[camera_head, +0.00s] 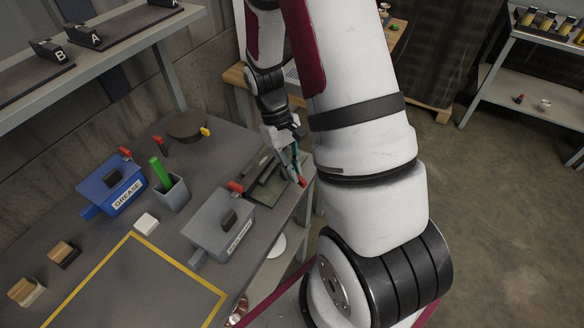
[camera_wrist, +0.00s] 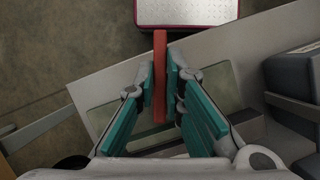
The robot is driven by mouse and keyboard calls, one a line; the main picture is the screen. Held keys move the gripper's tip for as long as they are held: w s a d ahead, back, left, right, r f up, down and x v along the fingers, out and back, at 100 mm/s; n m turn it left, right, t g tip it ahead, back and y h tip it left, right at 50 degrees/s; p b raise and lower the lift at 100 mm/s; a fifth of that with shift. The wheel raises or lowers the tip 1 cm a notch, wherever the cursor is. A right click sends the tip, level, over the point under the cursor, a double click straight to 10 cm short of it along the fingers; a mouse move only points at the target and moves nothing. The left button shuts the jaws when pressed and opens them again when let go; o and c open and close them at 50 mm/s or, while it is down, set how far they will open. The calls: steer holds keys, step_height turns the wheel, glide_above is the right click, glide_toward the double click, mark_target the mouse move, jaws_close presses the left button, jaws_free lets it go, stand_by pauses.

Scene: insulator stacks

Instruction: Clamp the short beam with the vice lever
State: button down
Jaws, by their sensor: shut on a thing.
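My gripper (camera_head: 294,163) is at the right edge of the workbench, over a dark, greenish flat fixture (camera_head: 268,185) that looks like the vice. In the wrist view my gripper (camera_wrist: 160,82) has its teal finger pads on both sides of a red-orange bar, the vice lever (camera_wrist: 160,50), and is shut on it. The lever's red end also shows in the head view (camera_head: 302,182), just below the fingers. I cannot clearly make out the short beam; the fingers and arm hide part of the fixture.
A grey lidded box (camera_head: 218,226) stands left of the fixture. Farther left are a blue grease box (camera_head: 110,188), a cup with a green item (camera_head: 172,194) and a white block (camera_head: 146,223). The yellow-outlined area (camera_head: 135,285) is clear.

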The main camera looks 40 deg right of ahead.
steer(key=n+h, duration=0.1)
steer(key=n, duration=0.1)
steer(key=d+n+p, duration=0.1)
steer(key=n, duration=0.1)
steer(key=shift+w+d+n+t+h, duration=0.1)
steer(key=shift+w+n+t+h, duration=0.05)
steer(key=shift+n+t+h, duration=0.2)
stand_by(0.4)
steer(key=c, duration=1.7)
jaws_free()
steer(key=shift+r, duration=0.1)
steer(key=v, duration=1.1)
steer(key=shift+w+r, duration=0.25)
steer(key=shift+r, duration=0.05)
